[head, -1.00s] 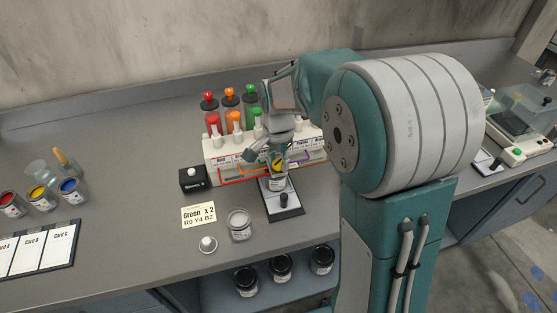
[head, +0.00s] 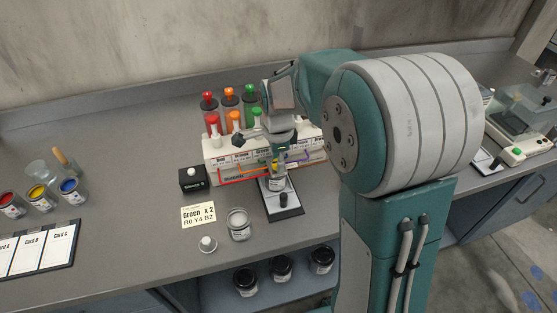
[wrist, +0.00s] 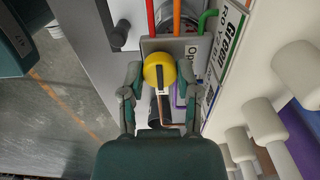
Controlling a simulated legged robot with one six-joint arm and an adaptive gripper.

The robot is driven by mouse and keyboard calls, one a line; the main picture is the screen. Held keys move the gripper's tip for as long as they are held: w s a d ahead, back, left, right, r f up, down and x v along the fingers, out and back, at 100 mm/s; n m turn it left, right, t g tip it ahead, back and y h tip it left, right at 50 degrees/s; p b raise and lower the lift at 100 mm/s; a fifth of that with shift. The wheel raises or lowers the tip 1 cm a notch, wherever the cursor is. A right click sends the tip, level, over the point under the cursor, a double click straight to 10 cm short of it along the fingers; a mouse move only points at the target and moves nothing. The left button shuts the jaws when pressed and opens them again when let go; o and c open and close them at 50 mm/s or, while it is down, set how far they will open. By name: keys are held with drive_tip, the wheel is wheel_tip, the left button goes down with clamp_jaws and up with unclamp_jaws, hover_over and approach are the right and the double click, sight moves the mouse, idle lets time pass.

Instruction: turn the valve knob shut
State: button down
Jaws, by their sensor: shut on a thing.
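In the head view only a sliver of yellow knob (head: 275,166) shows under my gripper, which hides the rest. The knob's exact turn angle is hard to tell.
The white dispenser rack (head: 217,151) carries red, orange and green cylinders behind my gripper. A black-based stand (head: 283,205) lies in front.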

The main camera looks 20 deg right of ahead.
sight(276, 162)
drive_tip(key=shift+a, duration=0.1)
idle(0.3)
drive_tip(key=shift+c, duration=1.7)
unclamp_jaws()
drive_tip(key=shift+a, duration=0.1)
wheel_tip(276, 162, up, 12)
drive_tip(key=shift+w+f, duration=0.1)
drive_tip(key=s+n+t, duration=0.5)
drive_tip(key=s+n, duration=1.3)
drive_tip(key=s, duration=0.3)
drive_tip(key=shift+r+t, duration=0.25)
drive_tip(key=shift+t, duration=0.05)
